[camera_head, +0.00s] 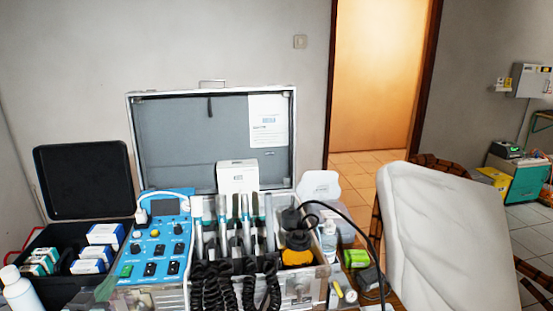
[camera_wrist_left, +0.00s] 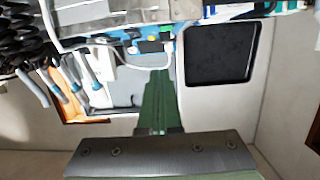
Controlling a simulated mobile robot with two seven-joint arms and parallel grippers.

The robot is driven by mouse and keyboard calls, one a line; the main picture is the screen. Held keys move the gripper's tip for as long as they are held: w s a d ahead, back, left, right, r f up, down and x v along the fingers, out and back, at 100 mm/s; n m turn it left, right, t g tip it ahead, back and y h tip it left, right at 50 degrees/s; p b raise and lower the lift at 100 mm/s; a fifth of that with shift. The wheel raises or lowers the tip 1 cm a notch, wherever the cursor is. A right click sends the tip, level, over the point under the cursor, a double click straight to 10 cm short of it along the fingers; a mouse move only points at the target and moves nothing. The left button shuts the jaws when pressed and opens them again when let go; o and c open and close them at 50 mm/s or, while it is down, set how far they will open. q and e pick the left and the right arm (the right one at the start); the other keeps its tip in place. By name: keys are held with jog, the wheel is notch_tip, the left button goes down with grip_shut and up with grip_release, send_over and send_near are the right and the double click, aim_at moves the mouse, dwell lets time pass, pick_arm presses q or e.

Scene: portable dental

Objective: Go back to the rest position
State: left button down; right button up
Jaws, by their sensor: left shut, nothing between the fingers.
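My left gripper shows best in the left wrist view (camera_wrist_left: 158,75), where its green fingers are together with nothing between them. In the head view only a small greenish part of it (camera_head: 107,287) shows at the lower left, in front of the blue control panel (camera_head: 163,240) and beside the black case. The dental unit stands in an open grey metal case (camera_head: 180,130) with its lid up. Handpieces (camera_head: 236,225) stand in a row right of the panel, with coiled black cords (camera_head: 228,285) hanging in front. My right gripper is not in view.
A black case (camera_head: 85,180) with small boxes (camera_head: 92,258) lies open on the left, near a white bottle (camera_head: 18,290). A yellow and black item (camera_head: 297,245) sits at the unit's right end. A pale padded chair (camera_head: 440,240) stands at right. The doorway (camera_head: 380,80) is behind.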

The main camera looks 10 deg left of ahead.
pick_arm(q)
jog(key=s+d+f+m+g+h+p, duration=0.1)
jog(key=s+d+f+m+g+h, duration=0.3)
jog(key=d+f, duration=0.85)
jog(key=s+d+f+m+g+h+p, duration=0.1)
jog(key=s+d+f+h, duration=0.1)
jog(key=s+d+f, duration=0.9)
jog(key=s+d, duration=0.2)
jog(key=s, duration=0.2)
jog(key=shift+s+d+f+g+h, duration=0.15)
jog(key=shift+s+d+g+h, duration=0.05)
jog(key=shift+d+g+h, duration=0.15)
